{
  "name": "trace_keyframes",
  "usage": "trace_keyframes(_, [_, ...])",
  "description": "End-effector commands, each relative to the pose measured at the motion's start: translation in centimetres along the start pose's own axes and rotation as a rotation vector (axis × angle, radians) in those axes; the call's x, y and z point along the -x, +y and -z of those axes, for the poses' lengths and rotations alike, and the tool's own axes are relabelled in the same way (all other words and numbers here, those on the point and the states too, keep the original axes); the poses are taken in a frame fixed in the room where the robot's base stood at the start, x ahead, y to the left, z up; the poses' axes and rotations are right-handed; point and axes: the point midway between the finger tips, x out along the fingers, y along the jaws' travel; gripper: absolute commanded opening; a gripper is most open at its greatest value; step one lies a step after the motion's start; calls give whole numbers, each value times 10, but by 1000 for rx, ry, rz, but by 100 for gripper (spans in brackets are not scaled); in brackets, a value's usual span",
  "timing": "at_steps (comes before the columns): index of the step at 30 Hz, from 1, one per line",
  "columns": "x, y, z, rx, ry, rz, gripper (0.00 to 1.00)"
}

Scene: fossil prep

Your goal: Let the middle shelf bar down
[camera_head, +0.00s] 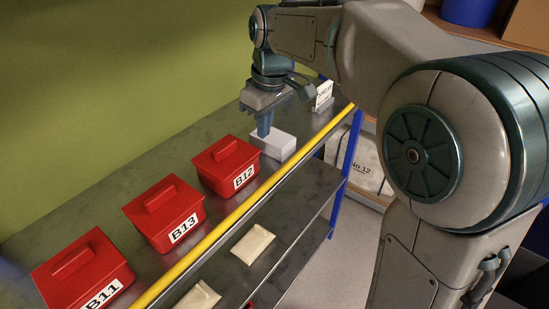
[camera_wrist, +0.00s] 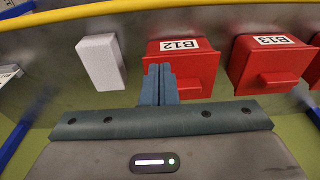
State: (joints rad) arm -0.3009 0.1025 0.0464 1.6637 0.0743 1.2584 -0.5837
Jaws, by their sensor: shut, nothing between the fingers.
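A yellow bar (camera_head: 232,217) runs along the front of the shelf (camera_head: 110,215) that holds the red boxes. It looks raised a little above the shelf's front edge. It also crosses the top of the wrist view (camera_wrist: 60,14). My gripper (camera_head: 264,130) is over this shelf, behind the bar and apart from it, beside a white block. Its fingers are together and empty, pointing down; they also show in the wrist view (camera_wrist: 160,70), in front of the box marked B12. How the bar's ends are held is not clear.
Red lidded boxes B12 (camera_head: 227,167), B13 (camera_head: 165,213) and B11 (camera_head: 83,273) stand on the shelf. The white block (camera_head: 280,143) is close to my gripper. A white label card (camera_head: 323,96) stands at the far end. A lower shelf holds pale packets (camera_head: 253,245). A blue post (camera_head: 348,160) stands at the right.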

Motion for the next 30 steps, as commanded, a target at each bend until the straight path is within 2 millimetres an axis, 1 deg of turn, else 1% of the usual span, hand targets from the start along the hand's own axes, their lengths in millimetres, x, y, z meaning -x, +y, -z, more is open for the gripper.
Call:
trace_keyframes(7, [-4, 0, 0, -2, 0, 0, 0])
trace_keyframes(11, [-19, 0, -1, -3, -3, 1, 0])
trace_keyframes(14, [-38, 0, -1, -3, -4, 2, 0])
trace_keyframes(21, [-90, 0, -1, -3, -5, 2, 0])
trace_keyframes(23, [-102, 0, -1, -3, -4, 1, 0])
trace_keyframes(25, [-93, 1, -13, -5, 1, -3, 0])
trace_keyframes(30, [-87, 0, -31, -3, 1, -2, 0])
